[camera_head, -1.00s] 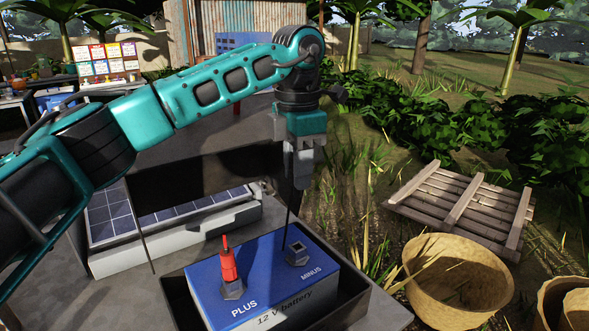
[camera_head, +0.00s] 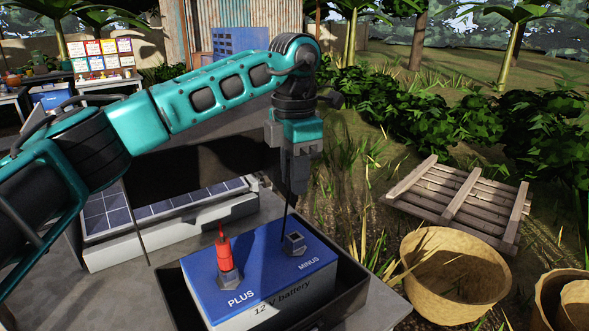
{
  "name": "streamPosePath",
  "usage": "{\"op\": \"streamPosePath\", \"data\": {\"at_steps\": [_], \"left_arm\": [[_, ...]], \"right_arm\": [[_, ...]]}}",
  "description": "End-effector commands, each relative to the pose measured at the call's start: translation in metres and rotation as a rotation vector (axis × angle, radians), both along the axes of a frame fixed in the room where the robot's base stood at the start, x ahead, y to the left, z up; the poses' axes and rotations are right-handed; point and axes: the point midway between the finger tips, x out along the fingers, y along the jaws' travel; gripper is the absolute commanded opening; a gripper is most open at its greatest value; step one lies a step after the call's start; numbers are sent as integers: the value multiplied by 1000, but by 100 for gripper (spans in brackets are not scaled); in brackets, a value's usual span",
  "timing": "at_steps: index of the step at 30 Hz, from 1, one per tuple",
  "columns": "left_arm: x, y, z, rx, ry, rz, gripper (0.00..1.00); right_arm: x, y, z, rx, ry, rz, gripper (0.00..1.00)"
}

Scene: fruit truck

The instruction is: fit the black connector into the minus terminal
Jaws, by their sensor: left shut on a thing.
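The blue 12 V battery (camera_head: 262,268) sits in a dark open box. Its minus terminal (camera_head: 293,243) is a grey metal socket with an open square top, and nothing sits in it. The plus terminal (camera_head: 228,278) holds a red connector (camera_head: 224,254), standing upright. My left gripper (camera_head: 297,187) is above and slightly behind the minus terminal, pointing down and apart from it. It is shut on the black connector, which is mostly hidden between the fingers. A thin black cable (camera_head: 287,216) runs down from there behind the terminal. My right gripper is out of view.
A solar panel (camera_head: 165,208) lies on the grey truck bed left of the battery. The dark box wall (camera_head: 350,285) edges the battery on the right. A wicker basket (camera_head: 455,267) and a wooden pallet (camera_head: 462,200) lie on the ground to the right.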

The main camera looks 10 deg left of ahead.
Motion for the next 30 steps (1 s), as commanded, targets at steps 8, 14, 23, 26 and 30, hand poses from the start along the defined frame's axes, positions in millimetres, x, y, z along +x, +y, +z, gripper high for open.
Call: {"op": "streamPosePath", "data": {"at_steps": [8, 14, 23, 26, 30], "left_arm": [[0, 0, -16, 1, 1, 1, 0], [0, 0, -26, 1, 1, 1, 0], [0, 0, -41, 0, 0, 0, 0], [0, 0, -46, 1, 1, 0, 0], [0, 0, -52, 1, 1, 0, 0]], "right_arm": [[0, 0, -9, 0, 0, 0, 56], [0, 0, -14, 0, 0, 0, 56], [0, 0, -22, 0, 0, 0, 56], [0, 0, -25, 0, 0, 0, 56], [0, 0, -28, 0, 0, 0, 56]]}}
